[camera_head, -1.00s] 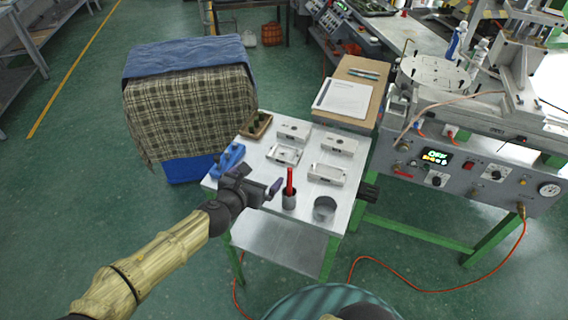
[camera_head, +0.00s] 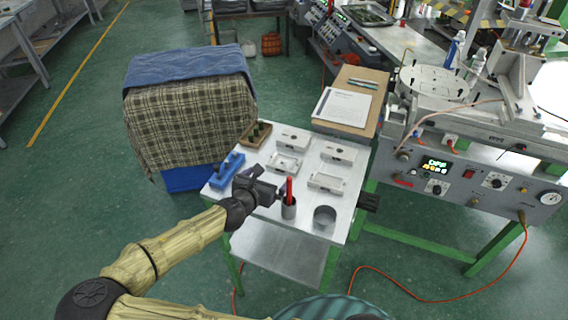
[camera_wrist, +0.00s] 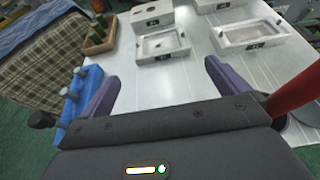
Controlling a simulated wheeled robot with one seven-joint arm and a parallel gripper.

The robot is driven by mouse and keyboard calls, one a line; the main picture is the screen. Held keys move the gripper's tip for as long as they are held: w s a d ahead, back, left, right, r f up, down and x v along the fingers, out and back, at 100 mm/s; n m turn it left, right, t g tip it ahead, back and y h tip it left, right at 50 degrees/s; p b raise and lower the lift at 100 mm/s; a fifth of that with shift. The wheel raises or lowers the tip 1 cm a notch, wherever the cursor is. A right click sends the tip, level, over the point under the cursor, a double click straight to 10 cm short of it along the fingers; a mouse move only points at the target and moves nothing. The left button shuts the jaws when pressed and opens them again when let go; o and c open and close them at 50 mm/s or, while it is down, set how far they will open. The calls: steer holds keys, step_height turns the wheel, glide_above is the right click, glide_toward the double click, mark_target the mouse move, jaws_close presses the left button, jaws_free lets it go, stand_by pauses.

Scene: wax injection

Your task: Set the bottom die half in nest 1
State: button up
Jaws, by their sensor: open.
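Several pale metal die halves lie on the white table. Two have open cavities: the left one (camera_head: 283,163) and the right one (camera_head: 328,181). They also show in the wrist view, the left one (camera_wrist: 161,43) and the right one (camera_wrist: 249,36). Two more blocks, left (camera_head: 293,139) and right (camera_head: 338,152), lie behind them with closed-looking tops. My gripper (camera_wrist: 161,69) is open and empty, above the table's near part, short of the left cavity block. Its purple fingers are spread wide. I cannot tell which place is nest 1.
A blue rack (camera_head: 227,171) stands left of my gripper, close to the left finger. A cup (camera_head: 289,208) with a red-handled tool (camera_head: 289,188) stands close on the right, beside a grey round cup (camera_head: 325,217). A wooden tray (camera_head: 256,133) is behind. The machine (camera_head: 470,165) stands right.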

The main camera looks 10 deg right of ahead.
glide_toward(285, 162)
steer(key=shift+w+d+f+p, duration=0.2)
steer(key=shift+w+f+p, duration=0.15)
steer(key=shift+w, duration=0.25)
steer(key=p+x, duration=0.1)
steer(key=x, duration=0.4)
steer(key=shift+w+d, duration=0.1)
steer(key=shift+d, duration=0.1)
steer(key=c, duration=0.9)
steer(key=shift+o, duration=0.2)
step_height(285, 162, up, 10)
steer(key=shift+b, duration=0.3)
